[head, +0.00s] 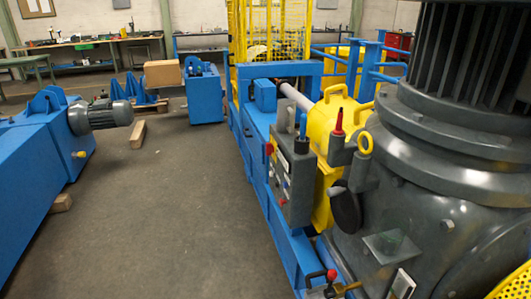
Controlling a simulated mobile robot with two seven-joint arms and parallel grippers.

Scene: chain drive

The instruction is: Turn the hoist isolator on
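A grey control box (293,180) is fixed to the side of the blue machine frame, right of the middle of the head view. It has small coloured buttons on its face, seen at a steep angle. A red knob (268,148) shows at its left edge. No label can be read, so I cannot tell whether this box is the hoist isolator or which way its switch stands. A red-handled valve (331,275) sits low at the bottom edge. Neither of my grippers is in view.
A large grey motor and gearbox (450,180) fills the right side, with a yellow guard (340,115) beside it. A blue machine with a grey motor (105,115) stands on the left, near wooden blocks (138,133). The grey floor (165,220) between them is clear.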

